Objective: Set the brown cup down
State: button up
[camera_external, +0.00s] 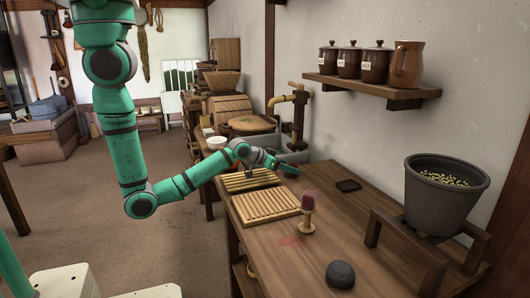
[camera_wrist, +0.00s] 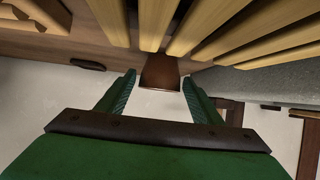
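My gripper (camera_external: 284,165) is over the back part of the workbench, beside the far slatted rack. In the wrist view its two green fingers (camera_wrist: 159,80) stand apart. A brown tapered thing, probably the brown cup (camera_wrist: 161,73), lies between and just beyond the fingertips, with a narrow gap showing on each side. It is close to the wooden slats (camera_wrist: 205,30); I cannot tell whether it touches them. In the external view I cannot make out the cup. A dark square coaster (camera_external: 348,185) lies flat on the bench to the right; a similar dark piece shows in the wrist view (camera_wrist: 88,65).
Two slatted racks (camera_external: 265,205) lie on the bench (camera_external: 345,225). A reddish object on a wooden stand (camera_external: 307,215), a dark round stone (camera_external: 340,274) and a grey bucket of grain (camera_external: 440,200) stand nearer. A wall shelf (camera_external: 370,86) holds jars. The bench between coaster and stone is mostly clear.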

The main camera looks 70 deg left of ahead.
jog(key=shift+o, duration=0.3)
jog(key=shift+r, duration=0.1)
